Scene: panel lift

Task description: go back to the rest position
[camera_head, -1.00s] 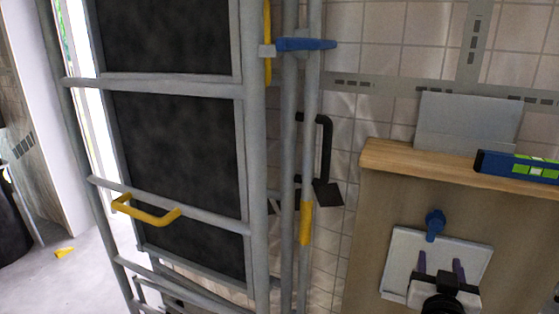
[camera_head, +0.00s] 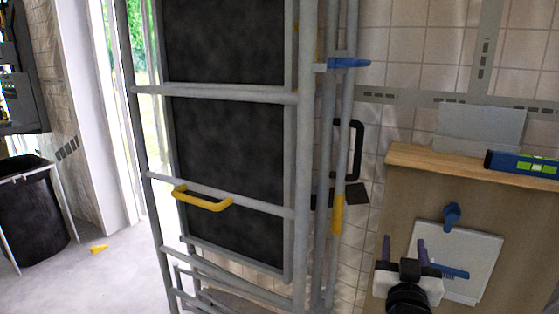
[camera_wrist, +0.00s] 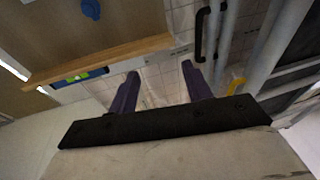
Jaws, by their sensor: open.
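My gripper (camera_head: 404,252) is at the lower right of the head view, in front of the wooden cabinet side and the light panel (camera_head: 478,262) with its blue knob (camera_head: 452,214). Its two purple fingers stand apart with nothing between them. In the wrist view my gripper (camera_wrist: 160,85) also shows its fingers spread and empty, with the tiled wall beyond them. The fingers look apart from the panel and the lift frame, though the exact distance cannot be told.
A grey tube frame (camera_head: 304,150) with dark panels and a yellow handle (camera_head: 202,199) stands left of my gripper. A wooden ledge (camera_head: 470,166) carries a blue-green level (camera_head: 522,163). A black bin (camera_head: 32,215) and a yellow piece (camera_head: 98,249) are on the open floor at left.

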